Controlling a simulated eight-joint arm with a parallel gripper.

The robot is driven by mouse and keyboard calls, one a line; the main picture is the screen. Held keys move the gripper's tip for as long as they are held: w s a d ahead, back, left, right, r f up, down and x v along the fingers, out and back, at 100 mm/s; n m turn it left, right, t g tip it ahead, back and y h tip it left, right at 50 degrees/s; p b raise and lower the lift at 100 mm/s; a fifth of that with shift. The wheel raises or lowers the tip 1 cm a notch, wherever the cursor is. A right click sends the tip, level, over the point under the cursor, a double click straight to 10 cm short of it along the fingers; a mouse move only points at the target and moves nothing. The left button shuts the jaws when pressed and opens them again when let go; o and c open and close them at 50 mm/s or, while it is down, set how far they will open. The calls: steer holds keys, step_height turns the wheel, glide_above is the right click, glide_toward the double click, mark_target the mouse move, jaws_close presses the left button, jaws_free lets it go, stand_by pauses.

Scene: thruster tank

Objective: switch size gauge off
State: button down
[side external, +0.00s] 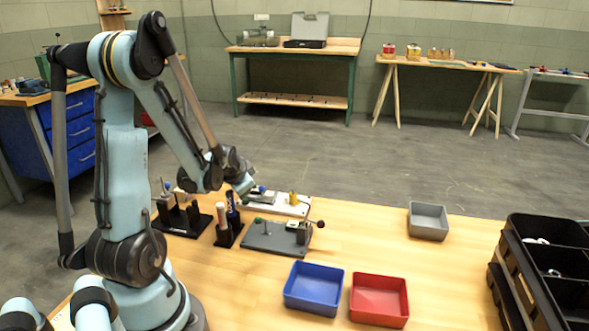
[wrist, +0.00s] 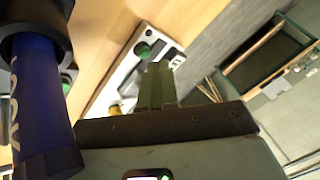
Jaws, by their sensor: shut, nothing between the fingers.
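I cannot tell for certain which device is the size gauge. A white board (side external: 285,207) stands on the wooden table and carries a small dark device and a yellow part (side external: 293,198). In the wrist view, the white board (wrist: 104,92) bears a round green button (wrist: 142,50) and a dark switch-like block (wrist: 172,57). My gripper (side external: 248,192) is over the left part of this board. Its olive fingers (wrist: 158,68) are shut and empty, with their tips close to the button and block in the picture. Contact cannot be told.
A grey fixture board (side external: 272,238) lies in front. A blue cylinder (side external: 232,205) stands in a black holder beside it and fills the left of the wrist view (wrist: 38,100). Blue (side external: 314,302), red (side external: 378,315) and grey (side external: 428,233) bins and a black crate (side external: 545,235) are to the right.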

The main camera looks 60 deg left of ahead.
mark_target(245, 201)
steer(key=shift+f, duration=0.25)
steer(key=shift+f, duration=0.25)
stand_by(0.5)
steer(key=shift+r, duration=0.7)
steer(key=shift+r, duration=3)
